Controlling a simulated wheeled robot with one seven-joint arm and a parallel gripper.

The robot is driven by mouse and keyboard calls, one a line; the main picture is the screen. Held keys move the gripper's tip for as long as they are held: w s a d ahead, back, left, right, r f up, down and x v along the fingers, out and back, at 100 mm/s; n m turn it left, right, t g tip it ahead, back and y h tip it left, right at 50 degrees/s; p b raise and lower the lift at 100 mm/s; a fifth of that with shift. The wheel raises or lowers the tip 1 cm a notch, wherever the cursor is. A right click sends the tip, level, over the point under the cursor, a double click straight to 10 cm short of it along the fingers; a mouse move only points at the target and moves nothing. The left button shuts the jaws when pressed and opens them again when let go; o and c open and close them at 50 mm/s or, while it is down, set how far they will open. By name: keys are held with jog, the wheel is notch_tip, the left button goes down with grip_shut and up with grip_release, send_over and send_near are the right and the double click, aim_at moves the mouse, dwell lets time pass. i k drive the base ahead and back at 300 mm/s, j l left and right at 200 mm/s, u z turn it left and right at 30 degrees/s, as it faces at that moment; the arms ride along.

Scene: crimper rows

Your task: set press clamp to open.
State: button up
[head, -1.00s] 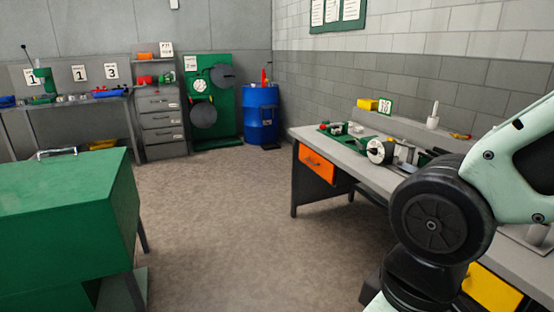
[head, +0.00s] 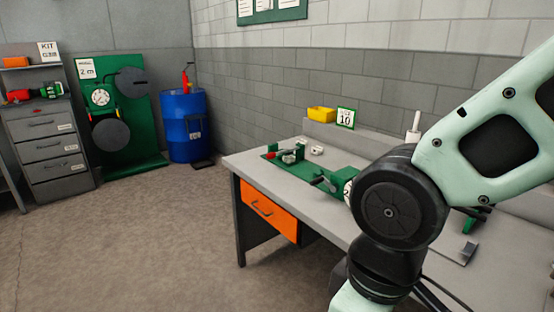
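A grey workbench (head: 232,163) with an orange drawer (head: 270,211) stands right of the middle. On it is a green base (head: 269,152) with small fixtures, one with a red part. Nearer my arm is a green block (head: 346,176) with a dark lever-like part (head: 322,183) and a white dial edge, partly hidden by my arm. I cannot tell which of these is the press clamp, nor its setting. My arm covers the right side of the view; my gripper is out of view.
A yellow bin (head: 321,113) and a sign reading 10 (head: 345,117) are at the bench's back. A blue barrel (head: 185,130), a green panel (head: 142,136) with round discs and a grey drawer cabinet (head: 45,150) line the far wall. The floor (head: 140,245) left of the bench is clear.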

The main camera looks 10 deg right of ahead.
aim_at(271, 155)
jog(key=i, duration=0.2)
jog(key=i+j+u, duration=0.1)
jog(key=i+j, duration=0.75)
jog(key=i+j+u, duration=0.1)
jog(key=i+j, duration=0.7)
jog(key=i, duration=0.2)
